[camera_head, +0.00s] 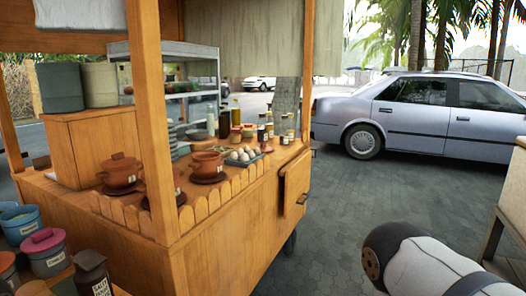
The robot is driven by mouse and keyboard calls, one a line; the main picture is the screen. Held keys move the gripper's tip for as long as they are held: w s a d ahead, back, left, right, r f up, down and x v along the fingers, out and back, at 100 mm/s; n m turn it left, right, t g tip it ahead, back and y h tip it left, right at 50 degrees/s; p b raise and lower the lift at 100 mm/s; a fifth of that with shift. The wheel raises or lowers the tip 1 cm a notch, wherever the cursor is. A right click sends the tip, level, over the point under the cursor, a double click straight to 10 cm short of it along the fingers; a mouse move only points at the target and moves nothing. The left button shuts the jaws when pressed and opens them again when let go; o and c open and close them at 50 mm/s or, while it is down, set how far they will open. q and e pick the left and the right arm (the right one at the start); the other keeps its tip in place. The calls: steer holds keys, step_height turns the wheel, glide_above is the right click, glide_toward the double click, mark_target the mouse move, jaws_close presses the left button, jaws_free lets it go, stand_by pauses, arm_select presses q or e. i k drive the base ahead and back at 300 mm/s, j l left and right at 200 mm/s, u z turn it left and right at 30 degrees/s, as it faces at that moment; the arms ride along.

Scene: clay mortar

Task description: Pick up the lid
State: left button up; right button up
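A terracotta clay pot (119,176) stands on a dark saucer at the left of the wooden cart's counter. A clay lid (121,161) with a small knob sits on top of it. A second clay pot (206,164) stands further right on its own dark saucer; its top looks open. Another clay vessel is mostly hidden behind the cart's front post. Part of my arm shows at the bottom right, well away from the pots. Neither of my grippers is in view, so nothing shows at the lid.
The cart's front post (152,110) and scalloped wooden edge (134,211) stand before the counter. A tray of eggs (243,155) and several bottles and jars sit further right. Labelled tubs (46,262) stand at lower left. Paved ground (340,210) lies open right of the cart.

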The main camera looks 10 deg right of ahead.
mark_target(263, 147)
steer(key=i+l+u, duration=0.25)
steer(key=l, duration=0.3)
steer(key=i+l+u, duration=0.25)
steer(key=l, duration=0.35)
steer(key=i+l+u, duration=0.25)
steer(key=l, duration=0.45)
steer(key=i+l+u, duration=0.25)
steer(key=l, duration=0.45)
steer(key=l+u, duration=0.2)
steer(key=l, duration=0.5)
steer(key=i+l+u, duration=0.1)
steer(key=l+u, duration=0.15)
steer(key=l, duration=0.45)
